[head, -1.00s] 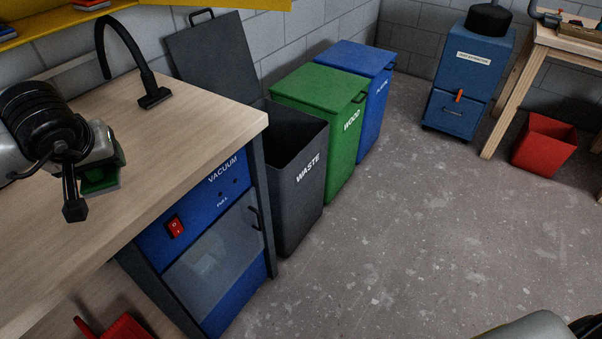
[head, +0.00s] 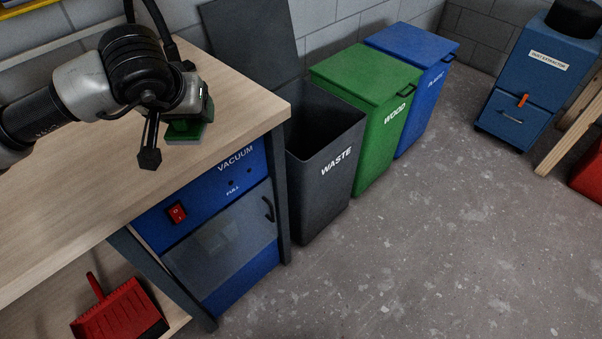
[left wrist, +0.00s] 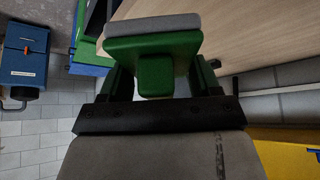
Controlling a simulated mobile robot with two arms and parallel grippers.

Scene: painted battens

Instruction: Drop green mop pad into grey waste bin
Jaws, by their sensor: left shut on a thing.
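A green mop pad (head: 186,132) with a grey layer is held by my left gripper (head: 178,115), above the workbench near its front edge. In the left wrist view the pad (left wrist: 153,60) sits between the fingers of my left gripper (left wrist: 152,82), which is shut on its green block. The grey waste bin (head: 326,160), marked WASTE, stands on the floor just right of the bench. Its lid (head: 250,40) is raised at the back and its top is open. What lies at its bottom is hidden. My right gripper is not in view.
A green WOOD bin (head: 365,130) and a blue bin (head: 425,100), both lidded, stand behind the waste bin. The wooden bench (head: 80,205) has a blue vacuum cabinet (head: 225,230) under it. A red dustpan (head: 118,312) lies on a lower shelf.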

